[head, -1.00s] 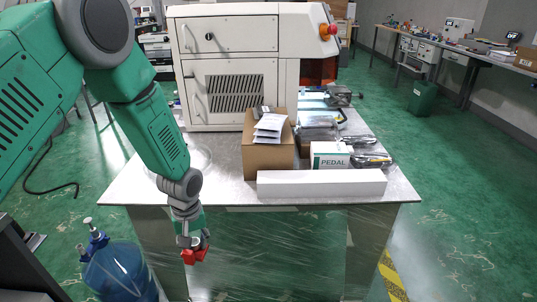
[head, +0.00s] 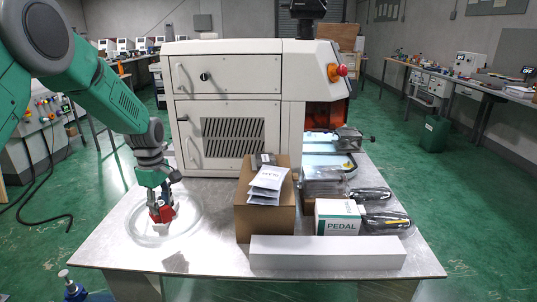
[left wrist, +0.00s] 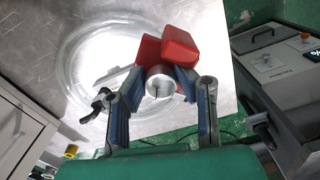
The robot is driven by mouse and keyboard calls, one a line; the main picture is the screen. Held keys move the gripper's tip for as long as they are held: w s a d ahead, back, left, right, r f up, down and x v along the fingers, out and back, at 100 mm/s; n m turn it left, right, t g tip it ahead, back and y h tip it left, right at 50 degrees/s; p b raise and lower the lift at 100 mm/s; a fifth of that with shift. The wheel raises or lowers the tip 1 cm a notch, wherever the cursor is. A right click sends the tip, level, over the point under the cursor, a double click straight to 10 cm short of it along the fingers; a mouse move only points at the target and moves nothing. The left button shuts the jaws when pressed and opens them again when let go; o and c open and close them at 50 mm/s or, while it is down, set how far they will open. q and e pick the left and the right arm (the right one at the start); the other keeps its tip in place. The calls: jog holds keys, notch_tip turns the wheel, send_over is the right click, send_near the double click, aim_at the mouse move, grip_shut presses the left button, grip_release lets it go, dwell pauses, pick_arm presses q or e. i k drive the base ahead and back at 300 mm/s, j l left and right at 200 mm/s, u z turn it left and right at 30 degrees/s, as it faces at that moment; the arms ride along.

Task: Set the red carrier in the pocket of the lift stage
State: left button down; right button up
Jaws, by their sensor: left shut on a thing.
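The red carrier (head: 163,214) is in my left gripper (head: 160,203), at the left part of the metal table. In the left wrist view the red carrier (left wrist: 180,47) shows as red blocks with a silver round part between the two fingers of my left gripper (left wrist: 160,86). The gripper is shut on it. The carrier appears over a clear round ring (head: 192,229) on the table; I cannot tell whether it touches anything below. I cannot clearly make out the lift stage or its pocket. My right gripper is not in view.
A beige machine (head: 225,75) stands behind on the table (head: 215,262). A cardboard box (head: 262,218), a PEDAL box (head: 338,218), a long white box (head: 327,252) and wrapped items crowd the right side. The table's front left is mostly clear.

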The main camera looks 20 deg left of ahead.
aim_at(351, 132)
jog(key=i, duration=1)
